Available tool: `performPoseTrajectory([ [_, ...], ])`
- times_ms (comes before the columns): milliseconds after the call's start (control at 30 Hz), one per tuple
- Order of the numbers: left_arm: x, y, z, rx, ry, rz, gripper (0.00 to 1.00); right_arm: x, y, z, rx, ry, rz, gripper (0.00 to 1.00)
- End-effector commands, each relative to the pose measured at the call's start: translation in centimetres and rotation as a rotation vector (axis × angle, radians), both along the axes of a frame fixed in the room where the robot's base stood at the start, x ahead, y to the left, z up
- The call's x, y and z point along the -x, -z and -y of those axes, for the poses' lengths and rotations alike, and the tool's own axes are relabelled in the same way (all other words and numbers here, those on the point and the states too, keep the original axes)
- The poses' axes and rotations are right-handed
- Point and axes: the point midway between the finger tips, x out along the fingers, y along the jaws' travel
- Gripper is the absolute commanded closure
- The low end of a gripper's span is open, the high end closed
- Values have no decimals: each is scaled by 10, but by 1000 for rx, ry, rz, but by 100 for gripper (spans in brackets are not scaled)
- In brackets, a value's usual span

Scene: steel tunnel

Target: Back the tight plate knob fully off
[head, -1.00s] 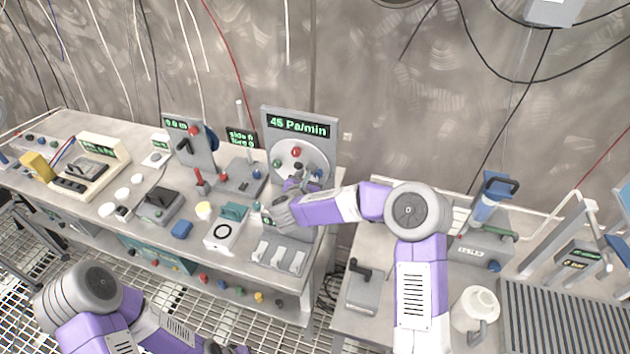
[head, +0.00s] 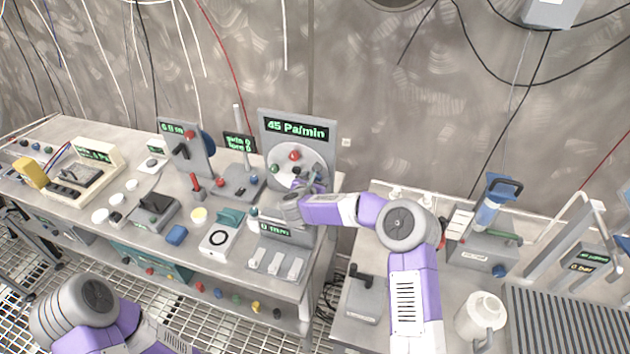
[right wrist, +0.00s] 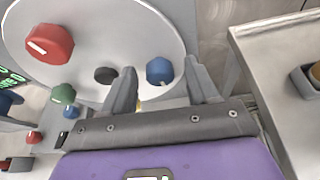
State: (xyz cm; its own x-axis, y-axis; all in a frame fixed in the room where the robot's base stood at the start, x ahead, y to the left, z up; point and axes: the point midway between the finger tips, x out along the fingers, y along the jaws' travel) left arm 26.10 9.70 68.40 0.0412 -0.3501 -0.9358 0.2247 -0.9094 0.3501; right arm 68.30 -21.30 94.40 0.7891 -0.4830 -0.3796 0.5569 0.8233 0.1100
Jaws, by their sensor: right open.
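The round pale plate (head: 312,156) is on the front of a grey upright panel reading "45 Pa/min" (head: 297,130). In the right wrist view, the plate carries a red knob (right wrist: 50,43), a green knob (right wrist: 63,96), a black knob (right wrist: 106,75) and a blue knob (right wrist: 159,71). The frames do not show which is tight. My right gripper (head: 312,183) is at the plate's lower part and partly covers it. Its open fingers (right wrist: 160,82) stand either side of the blue knob in that view; contact cannot be told. My left gripper is out of view.
A small display block (head: 275,230) and white rocker switches (head: 275,262) are below my right forearm. A gap separates this bench from the right table (head: 390,290).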

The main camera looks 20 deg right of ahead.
Motion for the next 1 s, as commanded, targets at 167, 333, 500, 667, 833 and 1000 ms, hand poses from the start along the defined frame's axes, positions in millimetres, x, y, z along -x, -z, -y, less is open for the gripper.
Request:
performPoseTrajectory([
  [167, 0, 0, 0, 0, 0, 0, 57, 0, 0, 0, 0, 0, 0, 44],
  [333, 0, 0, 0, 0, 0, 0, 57, 0, 0, 0, 0, 0, 0, 70],
  [500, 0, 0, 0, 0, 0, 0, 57, 0, 0, 0, 0, 0, 0, 96],
  [667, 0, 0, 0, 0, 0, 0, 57, 0, 0, -1, 6, 0, -4, 97],
  [833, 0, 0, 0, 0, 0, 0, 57, 0, 0, -2, 45, -1, -31, 97],
  [1000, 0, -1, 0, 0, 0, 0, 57, -1, 0, -3, 128, -1, -88, 97],
])
